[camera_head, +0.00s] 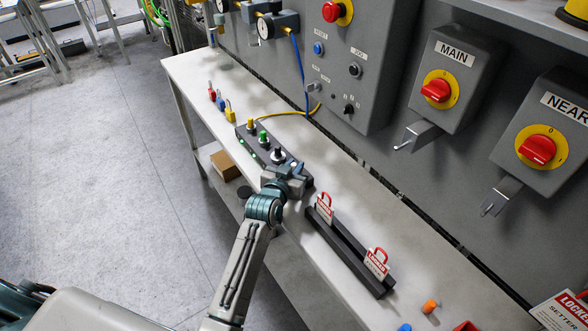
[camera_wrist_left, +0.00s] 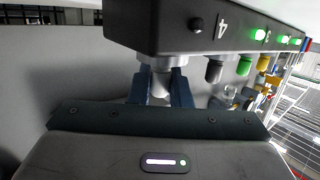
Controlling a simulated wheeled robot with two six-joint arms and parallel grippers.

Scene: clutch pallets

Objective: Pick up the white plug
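The white plug (camera_wrist_left: 160,82) hangs from the dark rack (camera_wrist_left: 215,28) in the left wrist view, at the position marked 4. My left gripper (camera_wrist_left: 161,92) has one blue finger on each side of it. I cannot tell whether the fingers press on it. In the head view my left gripper (camera_head: 293,170) is at the near right end of the rack (camera_head: 240,133) and mostly hides the plug. A black plug (camera_head: 277,154), a green plug (camera_head: 262,137) and a yellow plug (camera_head: 250,124) stand along the same rack. My right gripper is not in view.
Red, blue and yellow padlocks (camera_head: 221,104) stand behind the rack. A black holder (camera_head: 345,250) with red-and-white lockout tags lies to the right. An orange plug (camera_head: 430,306) is near the front right. The grey panel with red switches (camera_head: 436,90) rises along the bench's back.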

